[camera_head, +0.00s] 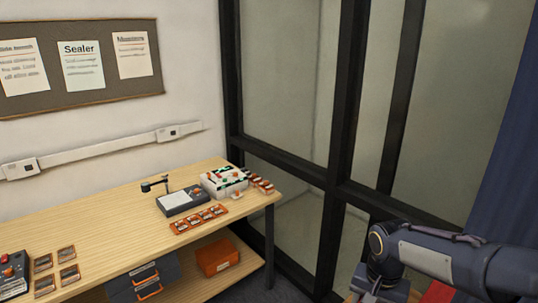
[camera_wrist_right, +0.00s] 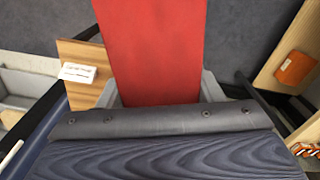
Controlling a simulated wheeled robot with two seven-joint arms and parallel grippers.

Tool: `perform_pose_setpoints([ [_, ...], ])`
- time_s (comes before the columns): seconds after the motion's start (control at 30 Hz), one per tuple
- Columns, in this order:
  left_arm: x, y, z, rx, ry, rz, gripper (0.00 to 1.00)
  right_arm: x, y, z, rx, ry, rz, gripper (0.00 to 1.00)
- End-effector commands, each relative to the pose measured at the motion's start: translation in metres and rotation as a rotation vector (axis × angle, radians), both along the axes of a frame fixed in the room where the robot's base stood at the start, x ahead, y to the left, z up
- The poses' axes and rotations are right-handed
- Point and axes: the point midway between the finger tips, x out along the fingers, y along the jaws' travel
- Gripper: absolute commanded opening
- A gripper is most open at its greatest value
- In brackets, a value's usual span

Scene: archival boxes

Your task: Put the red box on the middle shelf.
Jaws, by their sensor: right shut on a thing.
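The red box (camera_wrist_right: 152,45) is a long flat red face in the right wrist view, between the fingers of my right gripper (camera_wrist_right: 160,92), which is shut on it. In the head view my right arm comes in at the lower right, and a small red patch (camera_head: 439,292) shows beside it, probably the same box. Most of the box is cut off there. A wooden board with a white label (camera_wrist_right: 77,73) lies left of the box in the wrist view; I cannot tell whether it is the middle shelf. My left gripper is not in view.
A wooden workbench (camera_head: 110,225) runs along the wall with a grey device (camera_head: 183,201), a white tray (camera_head: 222,180) and small orange-brown items. An orange box (camera_head: 217,256) sits on its lower shelf. A black-framed glass partition (camera_head: 285,75) stands behind my right arm.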

Motion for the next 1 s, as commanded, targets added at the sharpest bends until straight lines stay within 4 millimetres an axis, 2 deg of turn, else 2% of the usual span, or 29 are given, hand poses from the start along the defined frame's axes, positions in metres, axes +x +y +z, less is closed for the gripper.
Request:
perform_pose_setpoints([
  [0.03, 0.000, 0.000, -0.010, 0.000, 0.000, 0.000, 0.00, 0.002, 0.002, -0.021, -0.002, 0.006, 0.041, 0.05],
  [0.17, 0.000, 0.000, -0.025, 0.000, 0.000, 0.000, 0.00, 0.009, 0.010, -0.070, -0.003, 0.010, 0.183, 0.05],
  [0.3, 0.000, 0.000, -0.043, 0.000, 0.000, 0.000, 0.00, 0.014, 0.019, -0.130, 0.000, 0.013, 0.364, 0.05],
  [0.43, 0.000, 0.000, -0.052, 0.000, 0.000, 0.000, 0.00, 0.016, 0.025, -0.166, 0.003, 0.009, 0.489, 0.05],
  [0.6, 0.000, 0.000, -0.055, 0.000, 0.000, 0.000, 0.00, 0.016, 0.028, -0.185, 0.005, 0.006, 0.563, 0.05],
  [1.0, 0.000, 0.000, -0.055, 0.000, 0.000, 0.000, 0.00, 0.016, 0.029, -0.185, 0.006, 0.003, 0.568, 0.05],
])
